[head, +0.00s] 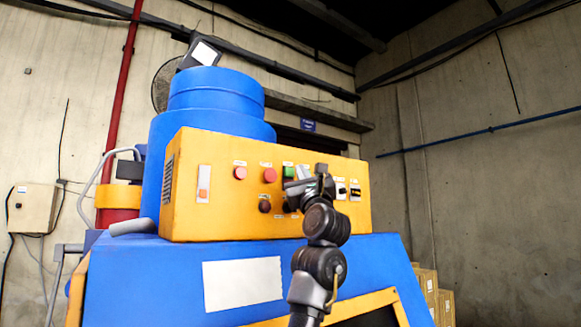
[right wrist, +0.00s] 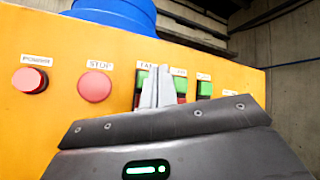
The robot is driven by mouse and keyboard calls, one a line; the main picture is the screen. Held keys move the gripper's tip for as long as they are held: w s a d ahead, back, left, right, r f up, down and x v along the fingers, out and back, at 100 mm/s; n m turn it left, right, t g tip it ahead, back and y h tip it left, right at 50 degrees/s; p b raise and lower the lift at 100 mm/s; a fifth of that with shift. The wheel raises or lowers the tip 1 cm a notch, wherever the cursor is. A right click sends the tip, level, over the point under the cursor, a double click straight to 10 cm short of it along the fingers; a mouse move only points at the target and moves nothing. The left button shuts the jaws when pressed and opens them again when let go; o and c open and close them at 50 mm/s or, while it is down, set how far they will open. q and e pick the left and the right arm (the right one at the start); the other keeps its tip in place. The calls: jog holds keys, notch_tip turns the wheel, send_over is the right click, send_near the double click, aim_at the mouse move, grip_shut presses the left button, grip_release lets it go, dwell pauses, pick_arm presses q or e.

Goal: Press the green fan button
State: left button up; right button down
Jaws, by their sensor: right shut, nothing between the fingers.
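The green fan button (right wrist: 141,77) sits under a label reading FAN (right wrist: 147,65) on the yellow control panel (right wrist: 45,120). In the head view the green button (head: 288,171) shows just above my right gripper (head: 298,187). My right gripper is shut and empty, with its pale fingers (right wrist: 157,88) pointing at the panel. In the right wrist view the fingers cover much of the fan button and the red part below it. I cannot tell whether the fingertips touch it. My left gripper is not in view.
A red stop button (right wrist: 95,87) and a red power button (right wrist: 30,80) lie to the left. Another green button (right wrist: 205,88) lies to the right. The panel (head: 215,215) stands on a blue machine (head: 150,270) before a blue drum (head: 215,100).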

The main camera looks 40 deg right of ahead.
jog(key=shift+w, duration=0.7)
jog(key=shift+w, duration=0.15)
dwell(1.6)
jog(key=shift+w, duration=0.2)
jog(key=shift+w, duration=0.45)
dwell(0.6)
dwell(0.4)
jog(key=shift+s+b, duration=0.75)
jog(key=shift+s, duration=0.1)
jog(key=shift+f, duration=0.1)
